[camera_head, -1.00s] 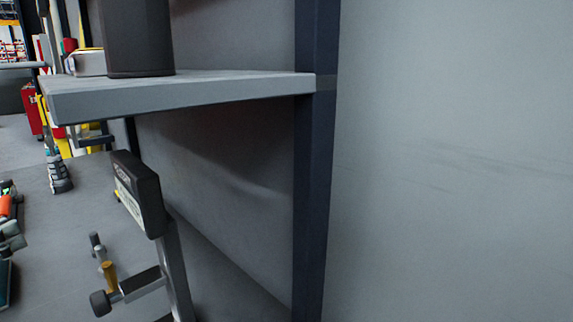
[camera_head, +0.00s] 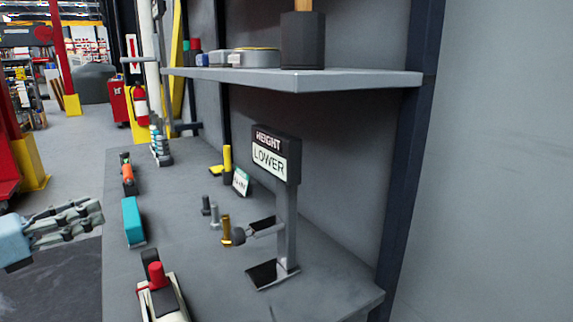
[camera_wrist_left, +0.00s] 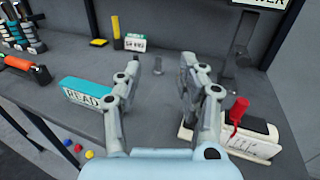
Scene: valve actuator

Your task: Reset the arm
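My left gripper (camera_head: 82,218) comes in from the left edge in the head view, beside the grey workbench (camera_head: 190,259). In the left wrist view its fingers (camera_wrist_left: 172,68) are spread apart with nothing between them. A stand with a sign reading HEIGHT LOWER (camera_head: 275,155) rises from the bench, with a side arm (camera_head: 262,227) that ends in a dark knob. A white device with a red knob (camera_head: 160,290) stands at the front; it also shows in the left wrist view, right of the gripper (camera_wrist_left: 255,140). My right gripper is not seen.
A teal block (camera_head: 133,222) reading READ in the wrist view lies on the bench, with an orange-handled tool (camera_head: 127,174) behind. Several small posts (camera_head: 215,212) stand near the sign. A shelf (camera_head: 330,79) overhangs the bench; a wall is at the right.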

